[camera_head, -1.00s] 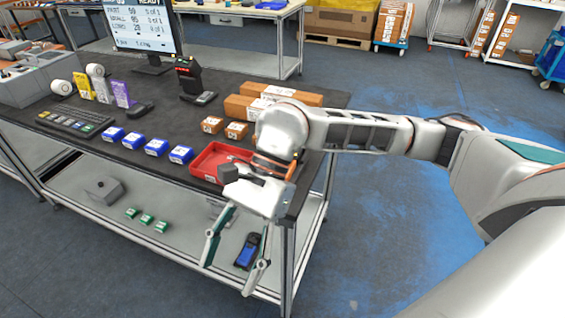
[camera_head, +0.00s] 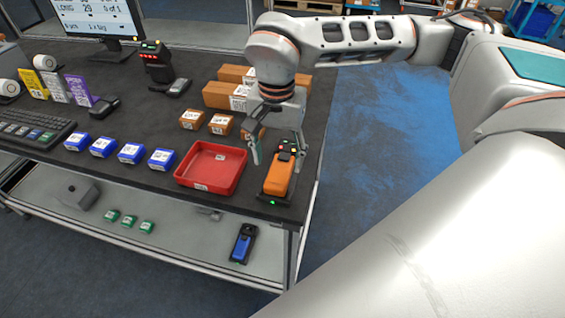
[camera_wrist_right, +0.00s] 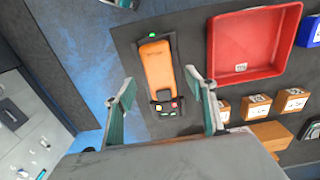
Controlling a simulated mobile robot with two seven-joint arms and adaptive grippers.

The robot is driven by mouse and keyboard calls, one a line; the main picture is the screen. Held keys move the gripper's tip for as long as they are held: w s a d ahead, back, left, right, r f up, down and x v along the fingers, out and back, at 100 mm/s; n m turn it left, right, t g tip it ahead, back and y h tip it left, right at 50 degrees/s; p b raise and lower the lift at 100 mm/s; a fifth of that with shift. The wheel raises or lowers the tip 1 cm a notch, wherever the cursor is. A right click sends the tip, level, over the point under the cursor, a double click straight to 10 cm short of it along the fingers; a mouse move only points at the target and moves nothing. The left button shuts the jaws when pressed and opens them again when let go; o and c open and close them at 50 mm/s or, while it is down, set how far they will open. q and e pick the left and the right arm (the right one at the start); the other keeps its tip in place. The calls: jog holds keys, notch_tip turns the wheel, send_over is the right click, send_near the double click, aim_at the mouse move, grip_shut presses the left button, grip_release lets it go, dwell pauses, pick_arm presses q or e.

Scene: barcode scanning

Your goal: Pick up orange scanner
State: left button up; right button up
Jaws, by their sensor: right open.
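The orange scanner (camera_head: 278,178) lies on a dark base at the table's front right corner, right of the red tray. Its dark keypad end points toward the back. It also shows in the right wrist view (camera_wrist_right: 157,68), with colored buttons at its lower end. My right gripper (camera_head: 279,150) is open and empty above the scanner's keypad end. In the right wrist view its fingers (camera_wrist_right: 160,80) stand one on each side of the scanner, apart from it. Whether they reach down to its height I cannot tell. My left gripper is not in view.
The red tray (camera_head: 211,168) is empty, close left of the scanner. Small brown boxes (camera_head: 221,124) and longer cartons (camera_head: 228,95) stand behind. Several blue boxes (camera_head: 131,153) line the front. A blue scanner (camera_head: 243,244) lies on the lower shelf. Right of the table is open floor.

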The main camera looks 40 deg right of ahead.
aim_at(279, 171)
notch_tip(279, 171, down, 4)
jog(key=shift+s+d+r, duration=0.1)
jog(key=shift+d+r, duration=0.05)
jog(key=shift+r, duration=0.05)
jog(key=shift+f, duration=0.2)
jog(key=c, duration=1.4)
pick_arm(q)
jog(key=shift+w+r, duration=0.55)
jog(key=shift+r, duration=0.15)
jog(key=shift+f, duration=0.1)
pick_arm(e)
jog(key=shift+r, duration=0.1)
